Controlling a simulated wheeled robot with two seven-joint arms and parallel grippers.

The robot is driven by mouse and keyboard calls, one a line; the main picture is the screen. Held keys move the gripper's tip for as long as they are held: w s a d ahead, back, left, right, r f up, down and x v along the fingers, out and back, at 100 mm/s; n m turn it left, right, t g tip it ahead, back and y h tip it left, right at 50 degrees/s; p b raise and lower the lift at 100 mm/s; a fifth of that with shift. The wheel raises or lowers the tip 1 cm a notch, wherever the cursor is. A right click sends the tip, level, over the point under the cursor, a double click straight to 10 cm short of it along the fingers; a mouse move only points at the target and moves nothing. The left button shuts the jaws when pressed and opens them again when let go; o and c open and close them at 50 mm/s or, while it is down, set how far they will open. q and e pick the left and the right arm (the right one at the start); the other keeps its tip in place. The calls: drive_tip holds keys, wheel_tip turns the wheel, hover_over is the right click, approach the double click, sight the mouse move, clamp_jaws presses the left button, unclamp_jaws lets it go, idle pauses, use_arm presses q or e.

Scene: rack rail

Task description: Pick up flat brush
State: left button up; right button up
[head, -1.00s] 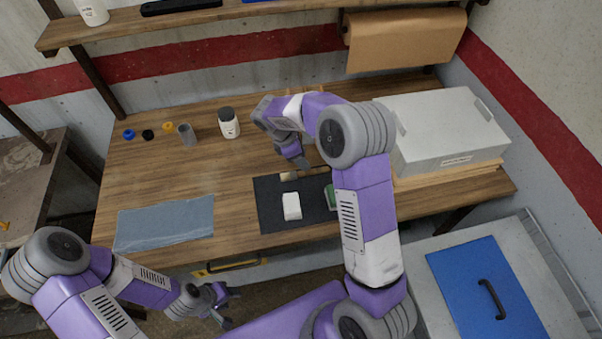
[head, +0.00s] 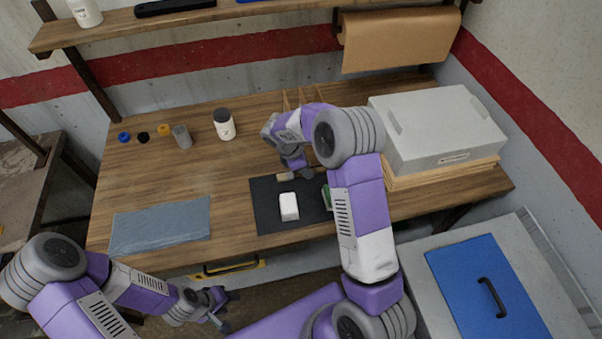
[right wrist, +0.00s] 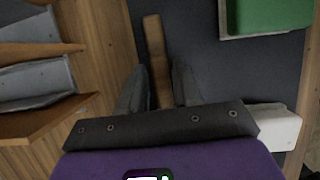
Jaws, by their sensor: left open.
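The flat brush shows in the right wrist view as a tan wooden handle (right wrist: 157,58) lying over the dark mat. In the head view a small tan part (head: 286,177) shows at the mat's back edge; the rest is hidden by my right gripper. My right gripper (right wrist: 158,82) is open, with one finger on each side of the handle and small gaps beside it. It also shows in the head view (head: 300,170), low over the mat's back edge. My left gripper (head: 224,307) is open and empty, in front of the bench.
The dark mat (head: 267,215) holds a white block (head: 289,206) and a green block (right wrist: 270,15). Wooden dividers (right wrist: 38,128) stand beside the brush. A grey case (head: 437,125), bottle (head: 224,124), cup (head: 181,136) and blue-grey cloth (head: 160,226) are on the bench.

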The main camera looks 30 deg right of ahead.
clamp_jaws()
